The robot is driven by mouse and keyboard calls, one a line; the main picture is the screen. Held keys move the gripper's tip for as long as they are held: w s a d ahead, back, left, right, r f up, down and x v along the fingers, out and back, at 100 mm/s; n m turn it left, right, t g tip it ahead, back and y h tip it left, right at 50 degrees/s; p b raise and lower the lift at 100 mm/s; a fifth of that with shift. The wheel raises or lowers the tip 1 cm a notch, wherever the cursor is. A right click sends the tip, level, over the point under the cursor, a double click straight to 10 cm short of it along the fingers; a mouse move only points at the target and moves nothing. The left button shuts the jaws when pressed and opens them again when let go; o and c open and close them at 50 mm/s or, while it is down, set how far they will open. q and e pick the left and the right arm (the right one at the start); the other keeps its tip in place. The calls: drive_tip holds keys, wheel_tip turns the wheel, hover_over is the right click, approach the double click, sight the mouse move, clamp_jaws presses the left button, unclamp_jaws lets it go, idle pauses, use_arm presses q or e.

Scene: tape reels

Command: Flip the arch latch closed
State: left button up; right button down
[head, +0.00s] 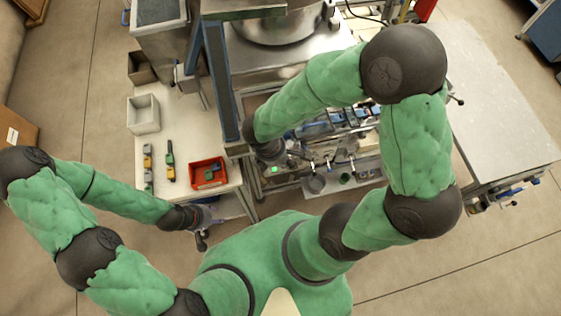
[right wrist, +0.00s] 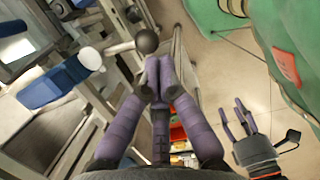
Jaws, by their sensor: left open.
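The arch latch cannot be picked out for certain. In the right wrist view a metal bar with a dark ball knob (right wrist: 147,41) lies just past the fingertips of my right gripper (right wrist: 157,70). The purple fingers are drawn together at the tips, with nothing visible between them; contact with the knob cannot be told. In the head view the right gripper is mostly hidden at the machine, below the wrist. My left gripper (head: 208,219) is open and empty beside the white table's near corner; it also shows in the right wrist view (right wrist: 240,120) with spread fingers.
The machine's rails and blue fittings (head: 315,129) lie right of my right wrist. A white table (head: 185,130) at left carries a red bin (head: 207,173), a grey bin (head: 144,114) and small coloured parts. A grey-topped table (head: 495,105) stands at right. Floor is open in front.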

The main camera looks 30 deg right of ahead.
drive_tip(key=shift+w+d, duration=0.2)
drive_tip(key=shift+w, duration=0.25)
drive_tip(key=shift+r, duration=0.1)
drive_tip(key=p+v, duration=0.8)
drive_tip(key=v, duration=0.1)
drive_tip(key=shift+r, duration=0.35)
drive_tip(key=shift+w+a, duration=0.1)
drive_tip(key=shift+w, duration=0.05)
